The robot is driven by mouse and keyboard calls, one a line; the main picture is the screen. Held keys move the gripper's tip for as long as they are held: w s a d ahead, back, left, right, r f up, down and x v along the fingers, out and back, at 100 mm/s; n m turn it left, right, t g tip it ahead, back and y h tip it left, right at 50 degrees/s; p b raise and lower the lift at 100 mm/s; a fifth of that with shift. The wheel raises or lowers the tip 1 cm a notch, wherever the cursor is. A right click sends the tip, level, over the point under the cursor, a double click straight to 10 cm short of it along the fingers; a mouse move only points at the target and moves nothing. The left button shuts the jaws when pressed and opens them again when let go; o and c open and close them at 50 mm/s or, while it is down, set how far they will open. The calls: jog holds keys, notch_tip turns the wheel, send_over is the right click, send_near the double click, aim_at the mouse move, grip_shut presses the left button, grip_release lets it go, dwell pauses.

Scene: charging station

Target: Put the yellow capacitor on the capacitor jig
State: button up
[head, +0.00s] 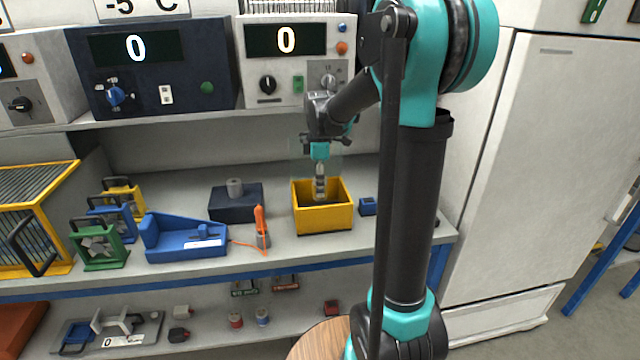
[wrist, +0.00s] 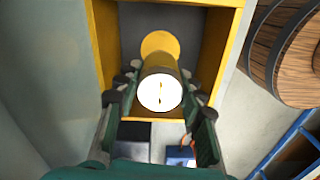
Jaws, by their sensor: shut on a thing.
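The yellow capacitor (wrist: 160,64) is a yellow cylinder with a white round end. In the wrist view it is between the two fingers of my gripper (wrist: 160,85), which is shut on it. A yellow disc shows just beyond its far end; I cannot tell whether it is part of it. My gripper (head: 320,188) points down into the yellow box (head: 323,218) in the head view, where the box wall and fingers hide the capacitor. I cannot tell for sure which thing is the capacitor jig; a dark blue block (head: 236,204) with a grey cylinder on top stands left of the box.
A blue tool holder (head: 185,240) and an orange-handled tool (head: 260,222) with an orange cord stand left of the box. A small blue block (head: 367,206) is close on its right. Instruments (head: 290,55) line the shelf above. A wooden barrel (wrist: 293,50) shows in the wrist view.

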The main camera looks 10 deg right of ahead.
jog(key=shift+f, duration=3.2)
jog(key=o, duration=1.3)
